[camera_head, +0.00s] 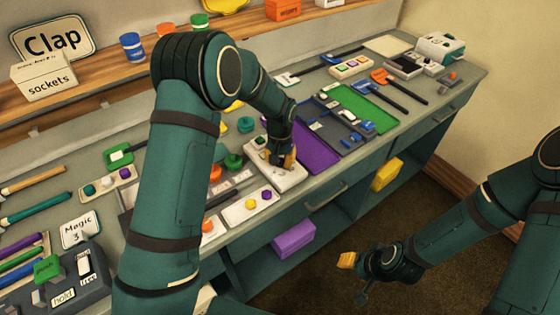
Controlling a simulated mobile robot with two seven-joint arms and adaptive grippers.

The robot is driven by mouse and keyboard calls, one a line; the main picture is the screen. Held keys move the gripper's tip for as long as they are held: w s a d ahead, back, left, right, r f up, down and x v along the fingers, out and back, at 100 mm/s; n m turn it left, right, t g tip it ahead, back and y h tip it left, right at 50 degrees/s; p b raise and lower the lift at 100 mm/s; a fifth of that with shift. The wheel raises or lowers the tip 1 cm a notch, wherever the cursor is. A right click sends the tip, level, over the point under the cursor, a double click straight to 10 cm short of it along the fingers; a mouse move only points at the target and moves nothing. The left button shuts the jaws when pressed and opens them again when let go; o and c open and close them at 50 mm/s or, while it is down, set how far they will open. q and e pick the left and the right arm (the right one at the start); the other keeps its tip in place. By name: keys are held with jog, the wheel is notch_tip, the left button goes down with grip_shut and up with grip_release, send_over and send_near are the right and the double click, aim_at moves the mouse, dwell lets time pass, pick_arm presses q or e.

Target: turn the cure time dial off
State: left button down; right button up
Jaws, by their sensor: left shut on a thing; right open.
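My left gripper (284,162) reaches down onto a white box (290,178) at the front edge of the workbench, its orange-tipped fingers shut on a small part on top. That part, which appears to be the cure time dial, is mostly hidden by the fingers; no pointer or label on it can be read. A small green knob (260,141) shows on the same box, behind the gripper. My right gripper (349,262) hangs open and empty over the floor, in front of the bench and apart from it.
Yellow (387,173) and purple (294,238) blocks sit below the benchtop. My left arm hides part of the bench.

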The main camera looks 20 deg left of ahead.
pick_arm(q)
jog(key=shift+m, duration=1.2)
jog(key=c, duration=0.7)
grip_release()
notch_tip(320, 180, up, 12)
jog(key=shift+f, duration=0.1)
